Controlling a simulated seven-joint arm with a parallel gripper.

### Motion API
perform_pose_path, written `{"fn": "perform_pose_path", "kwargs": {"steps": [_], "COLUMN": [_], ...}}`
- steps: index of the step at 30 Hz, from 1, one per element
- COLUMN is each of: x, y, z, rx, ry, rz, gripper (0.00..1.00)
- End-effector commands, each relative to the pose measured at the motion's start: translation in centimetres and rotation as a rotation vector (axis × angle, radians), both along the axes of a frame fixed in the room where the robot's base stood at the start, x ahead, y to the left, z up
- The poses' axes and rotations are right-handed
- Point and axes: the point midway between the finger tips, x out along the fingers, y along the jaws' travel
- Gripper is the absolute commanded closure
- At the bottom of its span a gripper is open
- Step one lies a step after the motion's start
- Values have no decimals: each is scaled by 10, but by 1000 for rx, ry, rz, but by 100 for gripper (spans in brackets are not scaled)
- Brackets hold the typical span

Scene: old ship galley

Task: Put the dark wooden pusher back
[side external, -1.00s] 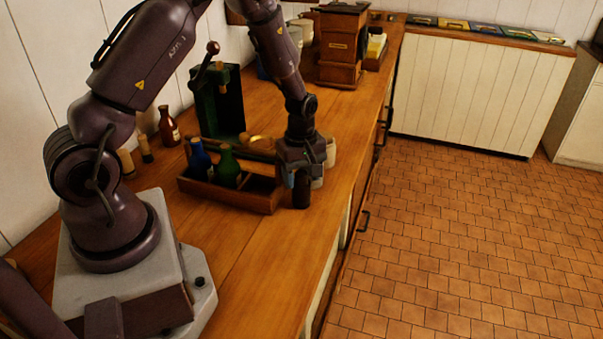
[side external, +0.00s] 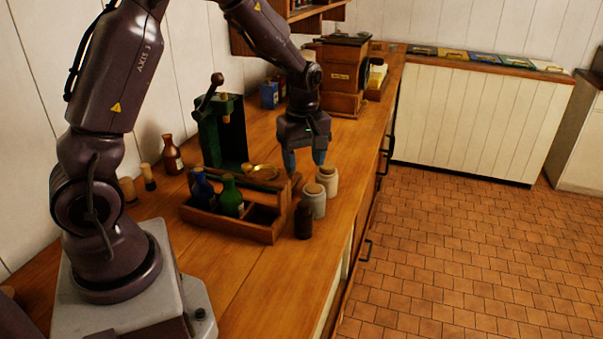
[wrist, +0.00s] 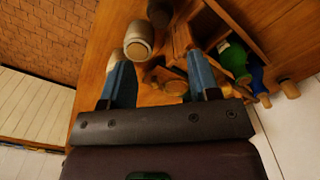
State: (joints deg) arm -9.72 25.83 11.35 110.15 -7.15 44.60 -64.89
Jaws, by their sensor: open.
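A small dark brown upright piece (side external: 304,221) stands on the counter at the right end of the wooden tray (side external: 274,234). It looks like the pusher, but a small bottle is possible. It also shows at the top of the wrist view (wrist: 158,12). My gripper (side external: 304,164) is open and empty above the counter, behind the piece and apart from it. Its blue fingers (wrist: 157,66) show in the wrist view with nothing held between them. The tray holds a green bottle (side external: 231,197) and a blue bottle (side external: 202,188).
Two pale jars (side external: 314,201) (side external: 328,180) stand close behind the dark piece near the counter's front edge. A green press (side external: 222,140) with a lever and a brass dish (side external: 262,172) are behind the tray. A wooden box mill (side external: 342,80) stands farther back. The near counter is clear.

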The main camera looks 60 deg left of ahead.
Motion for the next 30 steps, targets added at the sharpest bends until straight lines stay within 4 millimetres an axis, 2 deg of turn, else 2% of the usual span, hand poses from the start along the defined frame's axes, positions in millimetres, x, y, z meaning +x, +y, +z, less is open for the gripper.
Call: {"fn": "perform_pose_path", "kwargs": {"steps": [5, 8, 12, 15, 18, 24, 30], "x": [-6, -18, -49, -77, -106, -150, -166], "y": [-14, -33, -66, -86, -102, -121, -126], "z": [30, 63, 111, 136, 153, 166, 167], "rx": [-1, 8, 51, 105, 177, 321, 386], "ry": [-43, -106, -205, -269, -320, -374, -385], "rz": [-114, -291, -616, -849, -1073, -1407, -1532], "gripper": [44, 44, 44, 44, 44, 44, 44]}}
